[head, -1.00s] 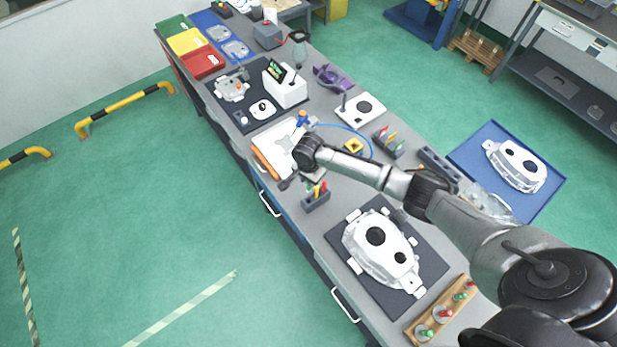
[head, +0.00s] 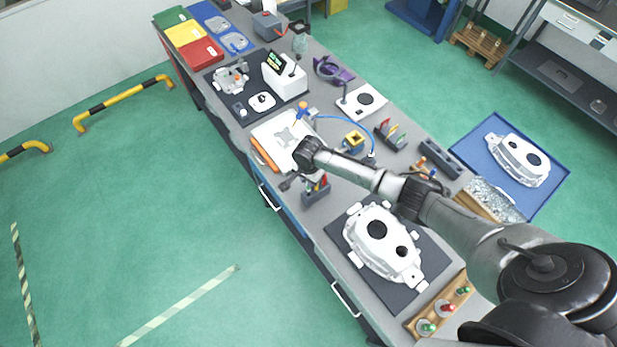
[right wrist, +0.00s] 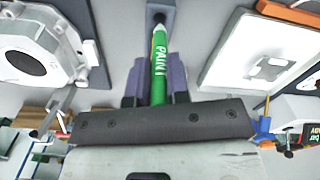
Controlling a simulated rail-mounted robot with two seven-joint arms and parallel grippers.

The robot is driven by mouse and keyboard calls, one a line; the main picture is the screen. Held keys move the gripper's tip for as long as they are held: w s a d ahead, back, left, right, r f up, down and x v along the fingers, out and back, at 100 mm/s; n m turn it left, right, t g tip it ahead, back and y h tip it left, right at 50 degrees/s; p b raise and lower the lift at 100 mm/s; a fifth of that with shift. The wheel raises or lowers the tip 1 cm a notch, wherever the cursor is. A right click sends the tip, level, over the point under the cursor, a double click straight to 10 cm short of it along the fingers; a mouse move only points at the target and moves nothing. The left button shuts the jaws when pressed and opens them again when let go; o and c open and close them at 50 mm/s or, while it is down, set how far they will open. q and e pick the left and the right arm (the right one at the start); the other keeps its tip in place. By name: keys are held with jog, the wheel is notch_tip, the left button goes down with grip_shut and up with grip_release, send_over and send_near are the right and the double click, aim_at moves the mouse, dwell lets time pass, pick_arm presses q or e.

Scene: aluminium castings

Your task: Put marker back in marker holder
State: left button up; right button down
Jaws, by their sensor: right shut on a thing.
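My right gripper (head: 306,180) is low over the bench, close beside a small dark marker holder (head: 316,196). Coloured markers show at the holder, partly behind the gripper. In the right wrist view the gripper (right wrist: 156,88) is shut on a green marker (right wrist: 159,62) lettered PAINT, between purple-grey finger pads. The marker's far end points at a small grey block (right wrist: 158,8) at the top edge, which looks like the holder. I cannot tell whether the marker touches it or is inside it. My left gripper is not in view.
A white casting (head: 380,240) lies on a dark mat nearer me. A white board (head: 284,133) with an orange edge lies beyond the gripper. Another tool holder (head: 390,136), a yellow block (head: 354,139) and a blue cable (head: 345,123) are to the right.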

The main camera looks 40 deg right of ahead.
aim_at(309, 190)
dwell(0.8)
jog(key=shift+p, duration=0.45)
jog(key=shift+f, duration=0.1)
jog(key=shift+p, duration=0.4)
dwell(0.4)
dwell(0.6)
jog(key=shift+p, duration=0.35)
jog(key=shift+f, duration=0.25)
jog(key=shift+f+b, duration=0.65)
jog(key=shift+f, duration=0.1)
jog(key=shift+f+b, duration=0.65)
jog(key=shift+f, duration=0.45)
